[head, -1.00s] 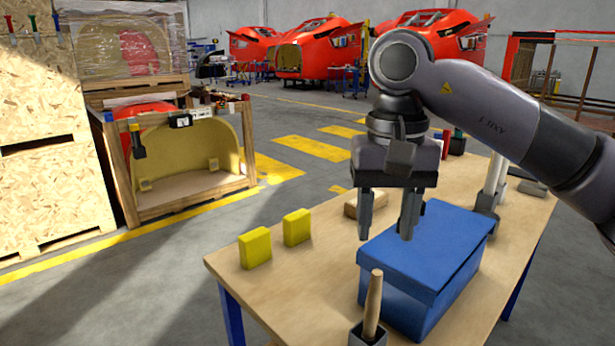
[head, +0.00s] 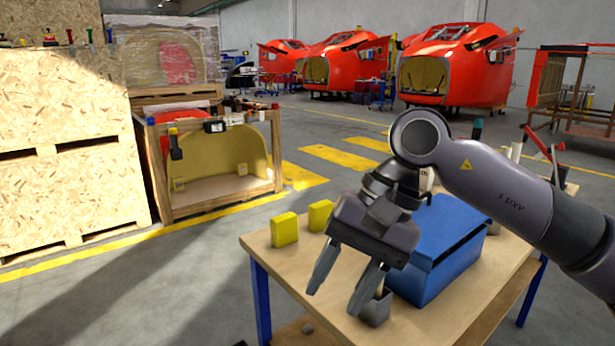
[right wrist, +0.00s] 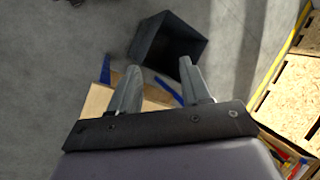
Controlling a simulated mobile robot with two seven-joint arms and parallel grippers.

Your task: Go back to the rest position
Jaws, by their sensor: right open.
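My right gripper (head: 338,288) is open and empty. It hangs above the front left part of the wooden worktable (head: 290,262), in front of the blue lidded box (head: 440,250). In the right wrist view its two fingers (right wrist: 158,85) stand apart with nothing between them. They are seen over the table corner (right wrist: 98,100) and the grey floor. My right arm comes in from the right and crosses above the table. My left gripper is not in view.
Two yellow blocks (head: 285,229) stand on the table's left side. A small grey holder (head: 377,310) is partly behind a finger. A dark open bin (right wrist: 168,45) is on the floor. Wooden crates (head: 75,150) stand at left; red nosecones (head: 455,65) stand far back. Floor left of the table is clear.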

